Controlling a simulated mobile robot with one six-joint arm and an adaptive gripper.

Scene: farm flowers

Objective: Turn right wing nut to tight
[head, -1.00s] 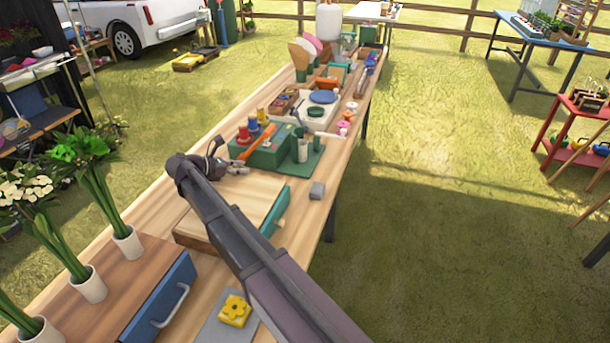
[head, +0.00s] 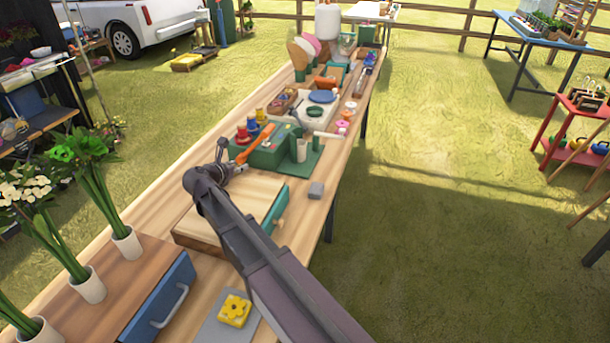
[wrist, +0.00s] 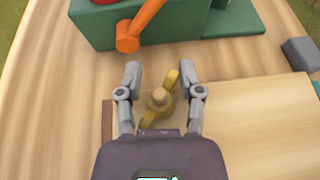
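In the wrist view a brass-yellow wing nut (wrist: 159,99) with a round pale centre sits by the left end of a flat wooden press or board (wrist: 262,118). One wing points up and right, the other down and left. My gripper (wrist: 165,72) is open, with one grey finger on each side of the wing nut and gaps to both. In the head view my gripper (head: 230,163) is at the far end of the wooden board (head: 205,229); my arm hides part of the board. I cannot make out the wing nut there, and I see no second one.
A green box (head: 268,152) with an orange handle (head: 250,146) stands just beyond my gripper; both also show at the top of the wrist view. A small grey block (head: 316,190) lies to the right. White vases of flowers stand at the near left.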

